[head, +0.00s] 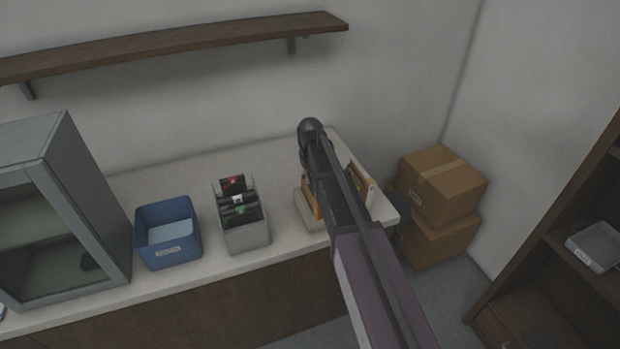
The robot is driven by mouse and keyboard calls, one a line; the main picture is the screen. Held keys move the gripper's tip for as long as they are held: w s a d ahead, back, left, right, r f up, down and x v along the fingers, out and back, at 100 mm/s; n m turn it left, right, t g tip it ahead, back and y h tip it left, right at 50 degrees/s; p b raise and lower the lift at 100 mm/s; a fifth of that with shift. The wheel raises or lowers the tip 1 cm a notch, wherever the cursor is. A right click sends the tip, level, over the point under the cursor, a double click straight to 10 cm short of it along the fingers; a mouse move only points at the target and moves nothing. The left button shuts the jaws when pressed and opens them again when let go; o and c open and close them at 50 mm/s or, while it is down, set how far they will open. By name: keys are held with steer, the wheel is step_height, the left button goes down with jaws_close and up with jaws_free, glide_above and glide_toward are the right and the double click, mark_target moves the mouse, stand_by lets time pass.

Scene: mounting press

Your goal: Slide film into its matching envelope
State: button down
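Several dark film pieces (238,210) stand in a light grey slotted holder (247,238) on the counter. Coloured marks show on them: red at the back, white in the middle, green nearer the front. Right of it, a pale holder (312,224) carries tan-orange envelopes (361,184), mostly hidden behind my arm. Their markings cannot be read, so I cannot tell which film matches which envelope. My arm reaches from the bottom right up over the envelopes. My gripper's fingers do not show; the arm's end hides whatever is beneath it.
A blue bin (168,252) with a label stands left of the film holder. A grey glass-fronted cabinet (62,215) stands at the counter's left. A wall shelf (180,45) runs above. Cardboard boxes (443,190) are stacked beyond the counter's right end, with shelving at far right.

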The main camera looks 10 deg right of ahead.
steer(key=shift+s+f+b, duration=0.45)
steer(key=shift+s+b, duration=0.05)
steer(key=shift+b, duration=0.1)
steer(key=shift+s+d, duration=0.1)
steer(key=c, duration=1)
jaws_free()
steer(key=shift+f, duration=0.15)
steer(key=shift+c, duration=0.2)
steer(key=o, duration=0.3)
steer(key=shift+w+f, duration=0.25)
steer(key=shift+w, duration=0.1)
steer(key=shift+w+r, duration=0.15)
steer(key=shift+r, duration=0.05)
steer(key=shift+w, duration=0.1)
